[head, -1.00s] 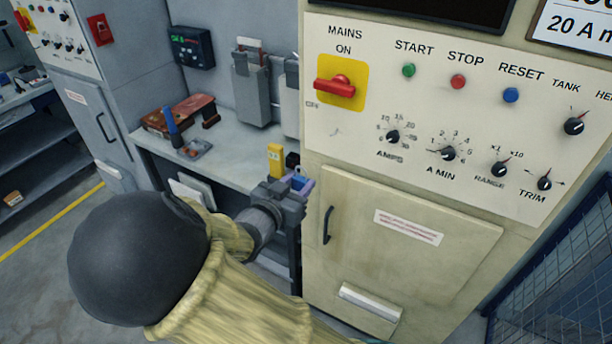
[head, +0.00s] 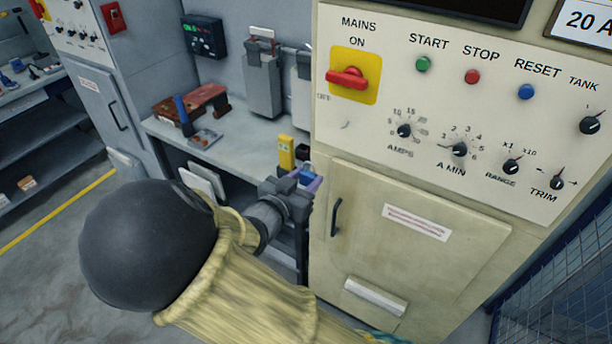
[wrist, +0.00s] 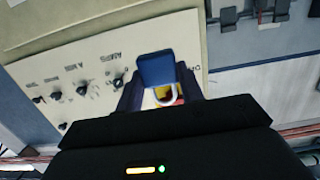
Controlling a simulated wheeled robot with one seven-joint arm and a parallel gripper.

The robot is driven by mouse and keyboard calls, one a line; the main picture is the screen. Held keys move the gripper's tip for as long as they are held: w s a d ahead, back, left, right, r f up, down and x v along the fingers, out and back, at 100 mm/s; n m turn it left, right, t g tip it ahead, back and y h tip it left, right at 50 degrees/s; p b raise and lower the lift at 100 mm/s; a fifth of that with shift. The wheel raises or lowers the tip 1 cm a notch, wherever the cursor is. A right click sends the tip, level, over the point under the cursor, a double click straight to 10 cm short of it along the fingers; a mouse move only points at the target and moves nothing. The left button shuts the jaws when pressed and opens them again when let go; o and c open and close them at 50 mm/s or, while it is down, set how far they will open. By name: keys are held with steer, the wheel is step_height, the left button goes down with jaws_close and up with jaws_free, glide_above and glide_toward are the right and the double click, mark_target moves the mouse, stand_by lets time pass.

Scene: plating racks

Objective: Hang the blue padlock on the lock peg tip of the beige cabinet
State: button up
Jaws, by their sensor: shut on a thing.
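The blue padlock (wrist: 157,69) is held between the fingers of my gripper (wrist: 160,92) in the wrist view. Its pale shackle (wrist: 163,101) points toward the gripper's palm. In the head view my gripper (head: 308,188) is shut on the padlock (head: 306,179), beside the left edge of the beige cabinet (head: 400,255) and below its panel. A small pale hook-like mark (head: 345,124) below the red mains switch (head: 347,78) may be the lock peg; its tip is too small to make out. The padlock is apart from it.
Grey holders (head: 262,85) hang on the wall. A blue mesh fence (head: 560,275) stands right of the cabinet.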

mark_target(306, 177)
steer(key=shift+s+a+r, duration=0.1)
steer(key=shift+s, duration=0.05)
stand_by(0.3)
steer(key=shift+p+v, duration=1.3)
steer(key=shift+v, duration=0.05)
steer(key=shift+r, duration=0.15)
steer(key=shift+s+a, duration=0.1)
steer(key=shift+f+p+v, duration=0.15)
steer(key=shift+p+v, duration=0.4)
steer(key=shift+v, duration=0.4)
steer(key=shift+f+p+v, duration=0.15)
steer(key=shift+p+v, duration=0.4)
steer(key=shift+v, duration=0.4)
